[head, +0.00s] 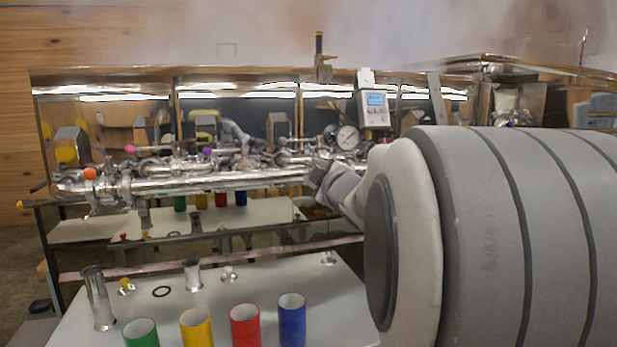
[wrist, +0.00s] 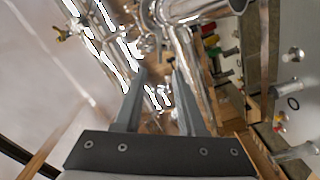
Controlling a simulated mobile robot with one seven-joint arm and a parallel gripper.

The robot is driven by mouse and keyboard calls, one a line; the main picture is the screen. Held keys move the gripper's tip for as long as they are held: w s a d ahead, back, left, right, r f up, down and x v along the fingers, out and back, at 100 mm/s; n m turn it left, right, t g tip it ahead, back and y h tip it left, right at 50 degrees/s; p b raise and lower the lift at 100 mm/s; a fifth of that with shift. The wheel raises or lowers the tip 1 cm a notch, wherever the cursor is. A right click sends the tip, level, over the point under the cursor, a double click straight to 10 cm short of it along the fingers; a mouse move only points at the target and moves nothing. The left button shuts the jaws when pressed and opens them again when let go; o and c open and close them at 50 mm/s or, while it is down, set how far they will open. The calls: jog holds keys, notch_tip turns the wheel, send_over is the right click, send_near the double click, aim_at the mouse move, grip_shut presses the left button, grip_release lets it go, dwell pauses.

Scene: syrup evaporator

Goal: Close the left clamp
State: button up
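A shiny steel pipe assembly (head: 215,182) runs across the evaporator front in the head view. Steel fittings that look like clamps (head: 125,185) sit at its left end, near an orange ball knob (head: 90,173); I cannot tell whether the left clamp is open or closed. In the wrist view my gripper (wrist: 160,72) has its two grey fingers apart with nothing clearly held between them. The steel pipe (wrist: 190,50) and fittings show beyond and around the fingertips.
Below the pipe, a pale table holds green (head: 141,333), yellow (head: 196,327), red (head: 245,325) and blue (head: 292,320) cups and steel tubes (head: 97,298). A gauge (head: 347,137) and a digital display (head: 374,108) stand near my arm. Steam hangs above.

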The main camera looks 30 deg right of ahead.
jog(key=shift+v, duration=2.5)
